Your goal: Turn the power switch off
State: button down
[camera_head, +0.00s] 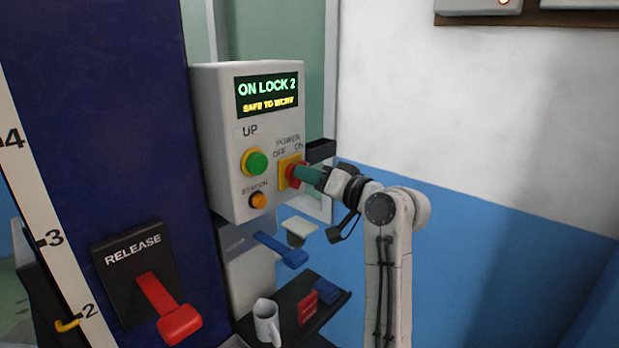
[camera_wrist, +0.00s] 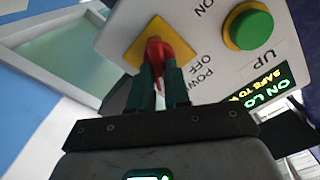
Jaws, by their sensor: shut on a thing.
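The power switch (camera_head: 288,173) is a red knob on a yellow square plate, on the right of the grey control box (camera_head: 225,150). "POWER", "OFF" and "ON" are printed above it. My gripper (camera_head: 300,174) reaches it from the right, with its green fingers at the knob. In the wrist view my gripper (camera_wrist: 160,75) has its two fingers either side of the red knob (camera_wrist: 160,55), shut on it. The knob's exact pointing direction is partly hidden by the fingers. The box's display (camera_head: 267,94) reads "ON LOCK 2" in green and "SAFE TO WORK" in yellow.
A green UP button (camera_head: 257,163) and an orange button (camera_head: 258,200) sit left of the switch. A red release lever (camera_head: 168,310) is on the blue column. A shelf below holds a mug (camera_head: 267,322). A blue lever (camera_head: 281,249) sticks out under the box.

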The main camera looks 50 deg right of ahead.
jog(key=shift+a+n+b, duration=0.15)
jog(key=shift+n+b, duration=2.3)
jog(key=shift+n, duration=1.4)
jog(key=shift+a+n+b, duration=0.15)
jog(key=shift+n+b, duration=2.25)
jog(key=shift+n, duration=1.45)
jog(key=c, duration=1.1)
grip_release()
jog(key=shift+s, duration=0.1)
jog(key=s+b, duration=0.1)
jog(key=s, duration=0.9)
jog(key=shift+s+d+b, duration=0.15)
jog(key=shift+s+b, duration=0.2)
